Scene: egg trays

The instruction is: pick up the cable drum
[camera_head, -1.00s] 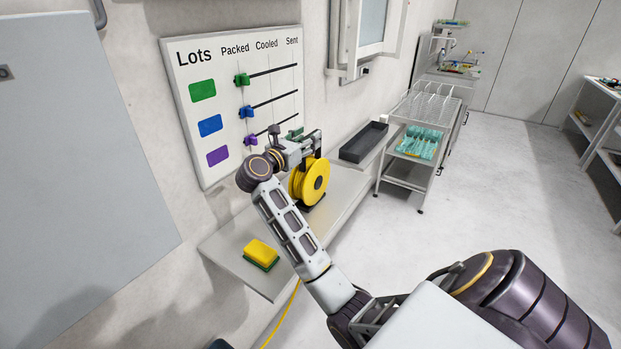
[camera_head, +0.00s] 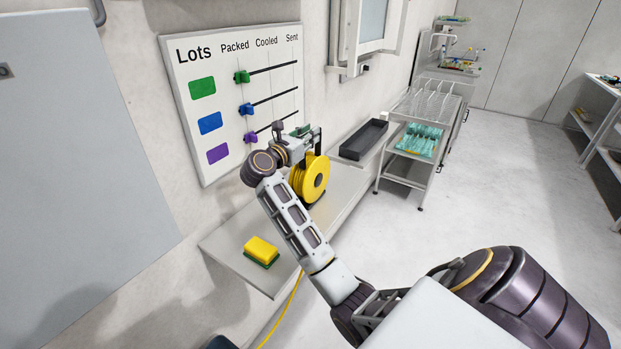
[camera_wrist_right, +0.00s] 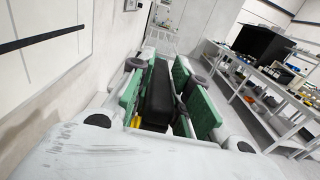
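The cable drum (camera_head: 314,178) is a yellow reel in a black frame, upright on the grey wall shelf. My right gripper (camera_head: 300,143) is over its top, at the handle. In the right wrist view, the gripper's green-padded fingers (camera_wrist_right: 160,95) stand on both sides of the drum's black handle (camera_wrist_right: 158,88). They look open, with a narrow gap beside the handle. A little yellow of the drum shows beneath. The gripper and arm partly hide the drum in the head view. My left gripper is out of view.
A yellow and green sponge (camera_head: 261,251) lies nearer on the shelf (camera_head: 230,262), and a black tray (camera_head: 364,140) farther along. The lots board (camera_head: 215,120) with its sliders is on the wall close behind the gripper.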

